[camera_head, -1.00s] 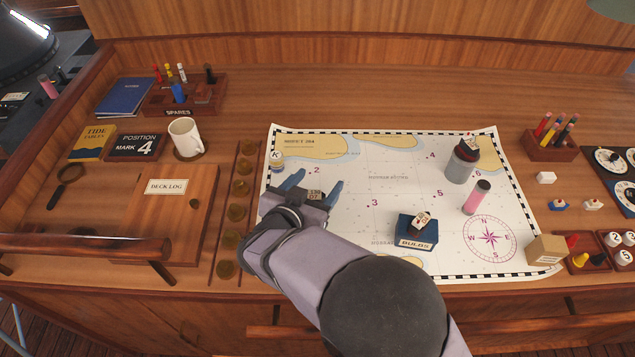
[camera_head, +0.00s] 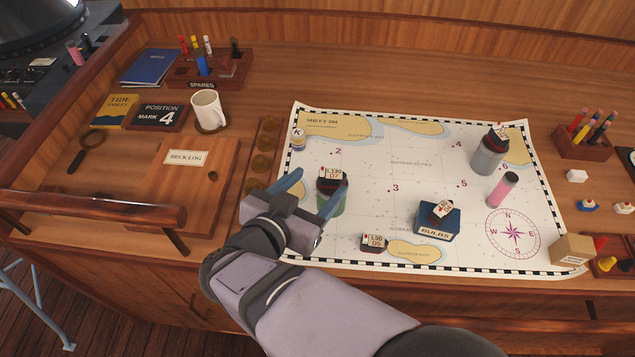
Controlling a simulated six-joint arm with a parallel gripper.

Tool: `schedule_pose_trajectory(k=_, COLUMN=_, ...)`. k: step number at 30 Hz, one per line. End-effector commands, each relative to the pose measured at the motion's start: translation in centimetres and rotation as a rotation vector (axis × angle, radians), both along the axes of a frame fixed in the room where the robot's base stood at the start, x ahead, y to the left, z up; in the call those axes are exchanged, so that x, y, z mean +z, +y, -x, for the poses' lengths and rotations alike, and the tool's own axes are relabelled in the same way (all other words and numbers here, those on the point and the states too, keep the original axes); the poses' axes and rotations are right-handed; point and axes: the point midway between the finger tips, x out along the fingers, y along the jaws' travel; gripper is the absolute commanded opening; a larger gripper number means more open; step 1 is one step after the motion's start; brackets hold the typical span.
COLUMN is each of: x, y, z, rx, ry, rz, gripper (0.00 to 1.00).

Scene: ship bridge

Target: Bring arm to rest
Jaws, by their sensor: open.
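My gripper (camera_head: 312,190) is open, with blue fingers, above the left edge of the paper chart (camera_head: 400,200). A green cylinder (camera_head: 331,198) with a dark top and a small white label card stands on the chart, just beyond and partly between the fingers in the picture. I cannot tell whether a finger touches it. Nothing is seen gripped. My arm reaches in from the bottom right and hides part of the desk's front edge.
On the chart stand a blue BULBS box (camera_head: 437,222), a small labelled block (camera_head: 374,243), a pink cylinder (camera_head: 502,189) and a grey cylinder (camera_head: 488,153). A white mug (camera_head: 207,110) and the deck log (camera_head: 187,190) are left. The chart's upper middle is clear.

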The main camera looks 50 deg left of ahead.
Motion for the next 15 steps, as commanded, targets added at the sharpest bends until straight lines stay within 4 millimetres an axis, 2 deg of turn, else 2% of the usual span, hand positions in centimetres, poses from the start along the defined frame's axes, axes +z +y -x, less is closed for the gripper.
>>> schedule_pose_trajectory(k=11, x=0.0, y=0.0, z=-0.1, rx=0.0, ry=0.0, rz=-0.001, gripper=0.63)
schedule_pose_trajectory(k=15, x=0.7, y=0.2, z=-2.2, rx=0.007, ry=0.016, rz=-0.026, gripper=0.63)
